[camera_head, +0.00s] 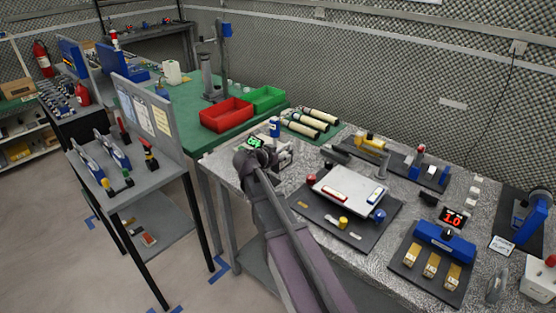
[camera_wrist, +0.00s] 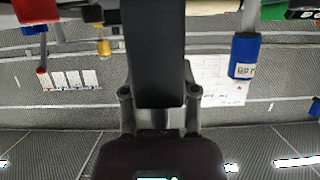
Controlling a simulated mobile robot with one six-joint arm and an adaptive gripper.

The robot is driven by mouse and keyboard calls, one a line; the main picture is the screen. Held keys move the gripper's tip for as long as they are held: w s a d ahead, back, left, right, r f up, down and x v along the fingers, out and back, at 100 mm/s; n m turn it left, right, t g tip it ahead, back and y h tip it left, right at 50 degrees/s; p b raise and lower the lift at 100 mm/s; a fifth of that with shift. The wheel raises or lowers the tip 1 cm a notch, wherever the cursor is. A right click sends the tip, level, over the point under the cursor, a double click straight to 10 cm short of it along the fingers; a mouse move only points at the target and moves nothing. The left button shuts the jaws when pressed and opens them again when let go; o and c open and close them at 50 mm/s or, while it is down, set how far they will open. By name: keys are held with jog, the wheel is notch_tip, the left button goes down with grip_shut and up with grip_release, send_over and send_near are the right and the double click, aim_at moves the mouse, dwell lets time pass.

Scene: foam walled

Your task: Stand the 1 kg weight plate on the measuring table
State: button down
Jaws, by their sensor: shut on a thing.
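My gripper (camera_head: 286,157) is over the back left of the speckled grey bench, which I take for the measuring table (camera_head: 222,165). In the wrist view, my gripper (camera_wrist: 158,92) is shut on a broad dark slab (camera_wrist: 155,55) between its two fingers. I take this slab for the weight plate seen edge-on; no 1 kg marking shows. In the head view the plate cannot be made out clearly beside my wrist. Whether it touches the bench cannot be told.
A blue can (camera_head: 274,127) stands close behind my gripper. Cream cylinders (camera_head: 313,119) lie to its right. A grey plate with coloured handles (camera_head: 347,188) lies on a dark mat. A red bin (camera_head: 226,115) stands on the green table. The bench's left front strip is bare.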

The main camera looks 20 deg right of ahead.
jog(key=w+d+f+b, duration=0.1)
jog(key=w+d, duration=0.5)
jog(key=d, duration=0.4)
jog(key=shift+d, duration=0.1)
jog(key=shift+w+d+f+b, duration=0.1)
jog(key=shift+d+f+b, duration=0.1)
jog(key=shift+f+b, duration=0.45)
jog(key=shift+w+d+f+b, duration=0.15)
jog(key=shift+f+b, duration=0.45)
jog(key=shift+w+d+f+b, duration=0.1)
jog(key=shift+d+f+b, duration=0.1)
jog(key=shift+f+b, duration=0.45)
jog(key=shift+f, duration=0.2)
